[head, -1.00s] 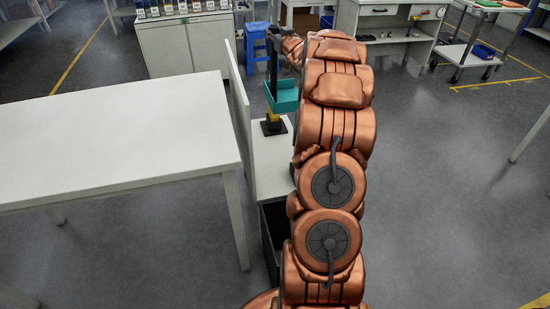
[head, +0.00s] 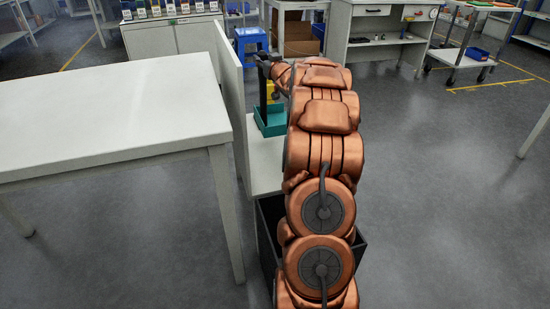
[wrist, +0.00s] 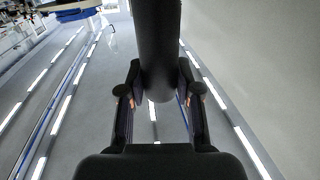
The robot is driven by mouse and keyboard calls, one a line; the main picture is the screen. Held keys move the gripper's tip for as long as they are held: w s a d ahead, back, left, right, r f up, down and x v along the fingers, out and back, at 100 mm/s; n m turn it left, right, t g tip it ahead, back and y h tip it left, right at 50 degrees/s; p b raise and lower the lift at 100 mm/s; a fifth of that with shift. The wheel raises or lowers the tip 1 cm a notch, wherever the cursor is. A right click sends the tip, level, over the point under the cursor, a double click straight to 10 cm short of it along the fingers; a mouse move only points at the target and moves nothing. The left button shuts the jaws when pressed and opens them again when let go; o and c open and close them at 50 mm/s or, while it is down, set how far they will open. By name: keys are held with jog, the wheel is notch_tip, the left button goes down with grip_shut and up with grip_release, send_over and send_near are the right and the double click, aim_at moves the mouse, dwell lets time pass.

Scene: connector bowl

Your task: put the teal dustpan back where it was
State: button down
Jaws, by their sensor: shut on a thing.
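The teal dustpan (head: 271,121) is low over the narrow white bench, its pan level and its dark handle (head: 263,86) upright. I cannot tell whether the pan touches the bench top. My gripper (head: 267,62) is at the top of the handle, partly hidden by my copper arm. In the wrist view, the thick dark handle (wrist: 158,45) stands between the fingers of my gripper (wrist: 158,100), which is shut on it. The white bench (head: 264,165) is partly covered by my arm on its right.
A white upright panel (head: 229,85) borders the bench on its left, close to the dustpan. A yellow thing (head: 272,92) stands just behind the dustpan. A large white table (head: 110,110) is left, and a black bin (head: 268,235) is in front of the bench. Open floor lies right.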

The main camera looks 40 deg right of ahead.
aim_at(265, 91)
notch_tip(265, 91, down, 2)
jog(key=shift+w+f+b, duration=0.1)
jog(key=shift+b, duration=0.5)
notch_tip(265, 91, down, 10)
jog(key=b, duration=0.4)
jog(key=shift+r, duration=0.2)
jog(key=c, duration=0.8)
grip_release()
jog(key=shift+f, duration=0.1)
jog(key=p+v, duration=0.2)
jog(key=v, duration=1)
jog(key=shift+p, duration=0.35)
